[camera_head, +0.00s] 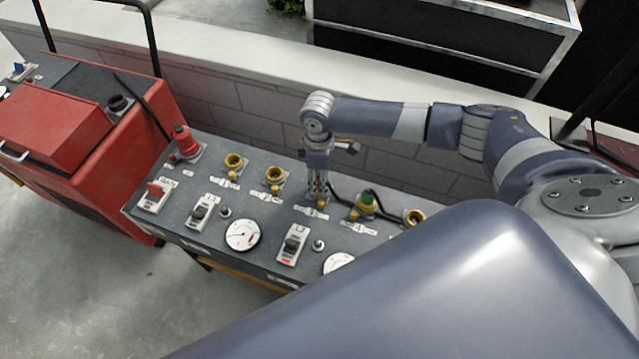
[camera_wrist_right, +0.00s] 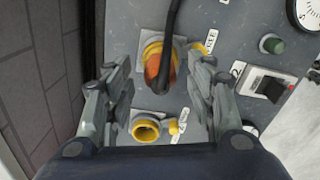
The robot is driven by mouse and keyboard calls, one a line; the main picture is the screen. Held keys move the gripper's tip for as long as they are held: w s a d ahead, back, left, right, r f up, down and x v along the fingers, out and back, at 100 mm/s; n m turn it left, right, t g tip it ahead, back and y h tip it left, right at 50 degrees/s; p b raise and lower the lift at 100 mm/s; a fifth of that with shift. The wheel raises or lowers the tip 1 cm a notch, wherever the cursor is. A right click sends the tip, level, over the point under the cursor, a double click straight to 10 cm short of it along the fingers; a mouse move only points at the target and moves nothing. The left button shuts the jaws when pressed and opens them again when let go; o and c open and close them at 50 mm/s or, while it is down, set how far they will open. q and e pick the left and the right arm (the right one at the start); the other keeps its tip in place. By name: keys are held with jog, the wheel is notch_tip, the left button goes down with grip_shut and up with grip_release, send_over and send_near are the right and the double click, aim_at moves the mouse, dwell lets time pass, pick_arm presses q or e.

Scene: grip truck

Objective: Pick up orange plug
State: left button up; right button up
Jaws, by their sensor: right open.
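The orange plug (camera_wrist_right: 153,64) sits in a yellow-rimmed socket on the grey control panel (camera_wrist_right: 125,20), with a black cable running up from it. It shows in the right wrist view, upper middle, between the two fingers and apart from both. My right gripper (camera_wrist_right: 158,85) is open and empty. In the head view my right gripper (camera_head: 318,183) points down over the panel's back middle and hides the orange plug. My left gripper is not in view.
A green plug (camera_head: 367,202) is right of the gripper. Yellow sockets (camera_head: 273,175), switches (camera_head: 291,244) and a gauge (camera_head: 242,235) cover the panel. A red plug (camera_head: 184,140) stands at its left end. A block wall (camera_head: 240,110) runs behind.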

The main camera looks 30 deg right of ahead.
jog(key=c, duration=0.4)
grip_shut()
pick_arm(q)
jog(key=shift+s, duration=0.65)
pick_arm(e)
jog(key=shift+r, duration=0.1)
